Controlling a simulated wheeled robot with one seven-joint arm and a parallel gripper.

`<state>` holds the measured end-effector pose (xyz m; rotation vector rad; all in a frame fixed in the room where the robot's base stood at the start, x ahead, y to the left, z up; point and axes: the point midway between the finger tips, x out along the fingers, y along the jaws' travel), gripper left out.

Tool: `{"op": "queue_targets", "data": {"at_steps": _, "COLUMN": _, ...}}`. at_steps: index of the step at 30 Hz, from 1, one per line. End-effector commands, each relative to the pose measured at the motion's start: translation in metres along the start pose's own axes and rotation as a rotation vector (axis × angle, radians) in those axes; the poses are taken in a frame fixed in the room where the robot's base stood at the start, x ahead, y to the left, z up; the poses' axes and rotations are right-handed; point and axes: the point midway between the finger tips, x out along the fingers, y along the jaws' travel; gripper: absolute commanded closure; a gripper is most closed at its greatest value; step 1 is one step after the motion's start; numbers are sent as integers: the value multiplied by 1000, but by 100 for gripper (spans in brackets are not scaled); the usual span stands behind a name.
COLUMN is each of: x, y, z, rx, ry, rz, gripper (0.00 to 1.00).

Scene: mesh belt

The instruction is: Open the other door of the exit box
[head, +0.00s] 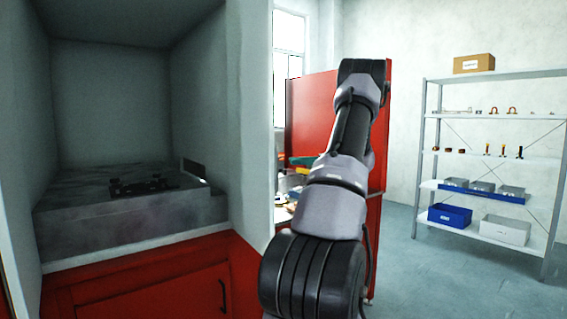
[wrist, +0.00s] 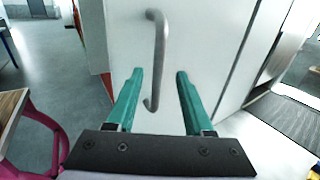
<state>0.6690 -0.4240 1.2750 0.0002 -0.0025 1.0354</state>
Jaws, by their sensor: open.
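In the wrist view my gripper (wrist: 159,76) is open, with its two green fingers pointing at a white door (wrist: 215,50). A grey bent bar handle (wrist: 160,55) on this door shows between the two fingers. The fingers stand apart from each other on either side of it and are not closed on it. I cannot tell how deep the handle sits between them. In the head view my arm reaches away past a red panel (head: 310,110), and the gripper itself is hidden there.
A grey mesh belt (wrist: 285,122) lies right of the door in the wrist view. A table edge (wrist: 12,105) and a pink frame (wrist: 40,120) are at left. The head view shows an open grey compartment (head: 110,95) over a red cabinet (head: 150,290), and a shelf rack (head: 432,120) at right.

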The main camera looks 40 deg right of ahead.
Motion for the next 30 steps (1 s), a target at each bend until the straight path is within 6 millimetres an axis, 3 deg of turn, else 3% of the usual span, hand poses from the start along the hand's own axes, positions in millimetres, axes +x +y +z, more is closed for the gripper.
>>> {"op": "queue_targets", "data": {"at_steps": 3, "x": -19, "y": 0, "z": 0, "rx": -1, "ry": -1, "rz": -1, "gripper": 48}}
{"op": "queue_targets", "data": {"at_steps": 9, "x": -31, "y": 0, "z": 0, "rx": 0, "ry": -1, "rz": 1, "gripper": 48}}
{"op": "queue_targets", "data": {"at_steps": 30, "x": -32, "y": 0, "z": 0, "rx": 0, "ry": 0, "rz": 0, "gripper": 48}}
